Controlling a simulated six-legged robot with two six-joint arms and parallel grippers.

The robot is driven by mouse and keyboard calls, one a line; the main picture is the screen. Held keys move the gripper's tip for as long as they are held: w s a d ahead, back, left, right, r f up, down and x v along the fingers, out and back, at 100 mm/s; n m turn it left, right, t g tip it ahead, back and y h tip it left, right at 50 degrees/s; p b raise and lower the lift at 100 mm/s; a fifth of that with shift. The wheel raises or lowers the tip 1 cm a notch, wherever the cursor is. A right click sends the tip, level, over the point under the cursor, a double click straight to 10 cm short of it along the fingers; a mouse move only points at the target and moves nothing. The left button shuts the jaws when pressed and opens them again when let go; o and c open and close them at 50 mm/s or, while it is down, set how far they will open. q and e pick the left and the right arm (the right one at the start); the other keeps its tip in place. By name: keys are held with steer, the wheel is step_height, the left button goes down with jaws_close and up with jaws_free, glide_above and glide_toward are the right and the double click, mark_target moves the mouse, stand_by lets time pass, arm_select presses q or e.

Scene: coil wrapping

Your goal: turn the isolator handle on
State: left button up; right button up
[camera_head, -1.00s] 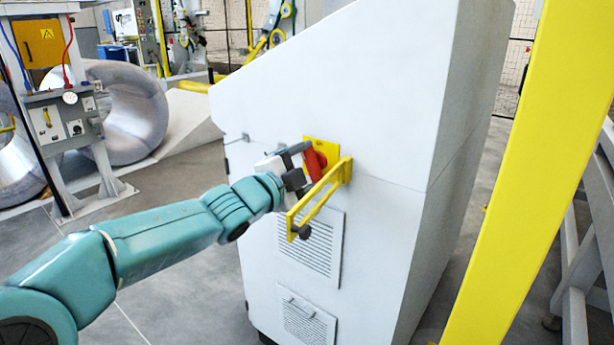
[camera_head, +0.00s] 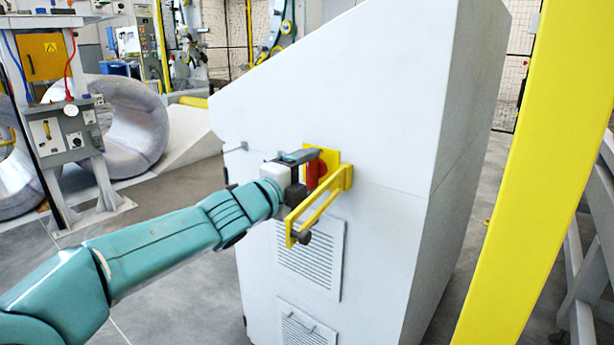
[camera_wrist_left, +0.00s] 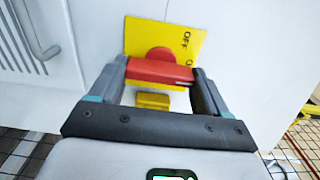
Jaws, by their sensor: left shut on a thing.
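The red isolator handle (camera_head: 314,172) sits on a yellow plate (camera_head: 328,155) on the white cabinet's side. In the left wrist view the red handle (camera_wrist_left: 160,72) lies across between both fingers of my left gripper (camera_wrist_left: 158,78), which is shut on it. The yellow plate (camera_wrist_left: 190,42) carries "OFF" lettering, and its other lettering is partly hidden by the handle. In the head view my left gripper (camera_head: 310,165) reaches the handle from the left and covers part of it. My right gripper is not in view.
A yellow bracket (camera_head: 318,205) with a dark knob stands out from the white cabinet (camera_head: 330,80) just beside my gripper. A yellow post (camera_head: 510,170) rises at right. A grey control stand (camera_head: 65,135) and a large coil (camera_head: 135,125) stand at left. Grey floor lies between.

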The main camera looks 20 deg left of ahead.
arm_select(q)
steer(key=shift+d+r, duration=0.15)
steer(key=o, duration=0.8)
steer(key=shift+s, duration=0.1)
steer(key=p+v, duration=0.2)
steer(key=v, duration=1.4)
steer(key=shift+s, duration=0.1)
